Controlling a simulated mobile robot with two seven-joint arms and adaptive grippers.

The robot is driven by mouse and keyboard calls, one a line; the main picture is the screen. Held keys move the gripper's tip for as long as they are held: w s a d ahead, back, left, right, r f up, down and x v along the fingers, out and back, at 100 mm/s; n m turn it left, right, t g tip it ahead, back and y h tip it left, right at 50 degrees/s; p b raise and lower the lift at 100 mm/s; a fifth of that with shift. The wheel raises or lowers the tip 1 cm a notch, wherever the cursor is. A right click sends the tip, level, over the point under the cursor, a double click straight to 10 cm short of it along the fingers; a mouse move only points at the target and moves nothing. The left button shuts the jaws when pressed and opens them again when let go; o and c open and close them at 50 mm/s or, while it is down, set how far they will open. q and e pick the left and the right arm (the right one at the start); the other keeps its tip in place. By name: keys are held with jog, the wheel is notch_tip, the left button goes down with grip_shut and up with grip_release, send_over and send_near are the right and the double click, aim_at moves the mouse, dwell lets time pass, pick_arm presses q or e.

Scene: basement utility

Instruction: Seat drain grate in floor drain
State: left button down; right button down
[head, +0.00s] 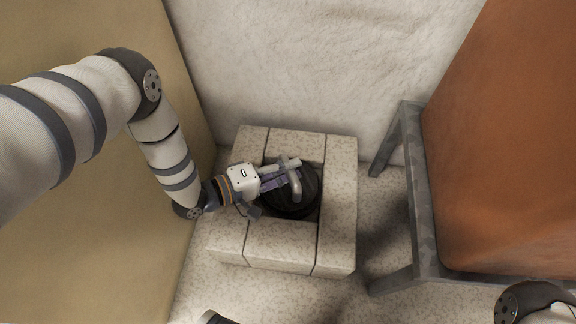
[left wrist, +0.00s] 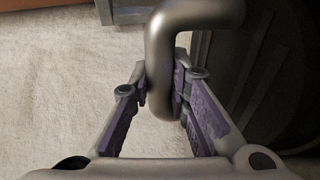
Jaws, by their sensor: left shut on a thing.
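The drain grate (head: 288,197) is a dark round disc with a bent grey handle (head: 296,184). In the head view it shows within the square opening of the pale stone surround (head: 337,235) of the floor drain. My left gripper (head: 283,178) reaches in from the left and is shut on the handle. In the left wrist view the fingers of the left gripper (left wrist: 162,92) close on the handle (left wrist: 162,50), and the slotted dark disc (left wrist: 265,75) is at the right. I cannot tell whether the disc touches the drain seat.
A grey metal frame with a rust-brown top (head: 500,150) stands at the right. A rough white wall (head: 300,60) is behind the surround and a tan panel (head: 100,235) is at the left.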

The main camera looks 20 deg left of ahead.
pick_arm(q)
jog(key=shift+f+b, duration=1.25)
jog(key=shift+f, duration=0.35)
jog(key=c, duration=1.4)
grip_release()
jog(key=shift+c, duration=0.2)
